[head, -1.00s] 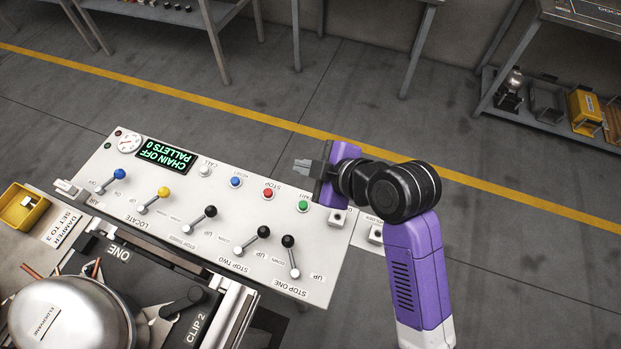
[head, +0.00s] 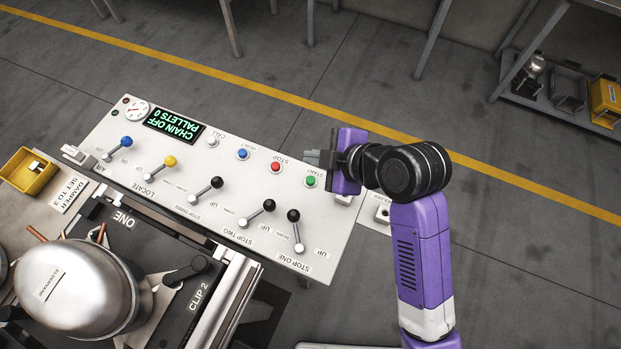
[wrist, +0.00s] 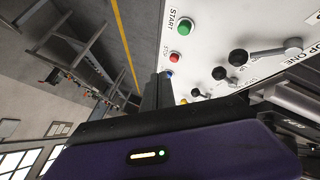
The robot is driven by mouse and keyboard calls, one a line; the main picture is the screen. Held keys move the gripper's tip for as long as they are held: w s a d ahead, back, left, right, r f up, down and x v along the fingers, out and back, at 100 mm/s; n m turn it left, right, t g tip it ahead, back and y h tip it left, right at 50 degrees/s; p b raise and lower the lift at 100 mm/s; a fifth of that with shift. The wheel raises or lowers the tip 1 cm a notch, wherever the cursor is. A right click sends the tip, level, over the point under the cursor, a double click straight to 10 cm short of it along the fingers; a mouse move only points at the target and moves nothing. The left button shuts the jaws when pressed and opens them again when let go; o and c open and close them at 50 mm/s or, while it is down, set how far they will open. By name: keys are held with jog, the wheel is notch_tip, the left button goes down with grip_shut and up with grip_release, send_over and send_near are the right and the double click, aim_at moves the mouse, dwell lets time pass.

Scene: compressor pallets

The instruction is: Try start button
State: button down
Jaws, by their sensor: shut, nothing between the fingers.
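The green start button (head: 310,181) sits at the right end of a row of buttons on the white control panel (head: 330,237). The red stop button (head: 275,166) is left of it. My gripper (head: 310,157) is shut and empty, just beyond the start button in the head view; I cannot tell its height above the panel. In the wrist view the shut fingers (wrist: 158,92) point toward the panel, and the green button (wrist: 185,27) shows above and right of them, apart from them. The display (head: 174,127) reads "CHAIN OFF PALLETS 0", upside down.
Levers with black knobs (head: 293,215), a yellow one (head: 170,161) and a blue one (head: 127,141) stand up from the panel. A metal compressor dome (head: 75,285) and a yellow bin (head: 28,172) are at the left.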

aim_at(314, 182)
notch_tip(314, 182, down, 7)
jog(key=b, duration=0.5)
jog(key=shift+f, duration=0.2)
dwell(1.6)
jog(key=shift+f, duration=0.35)
jog(key=shift+f+b, duration=0.55)
jog(key=shift+b, duration=0.1)
dwell(0.6)
dwell(0.4)
jog(key=shift+r+p, duration=0.9)
jog(key=shift+r, duration=0.05)
notch_tip(314, 182, up, 5)
jog(key=p, duration=0.4)
jog(key=shift+r, duration=0.1)
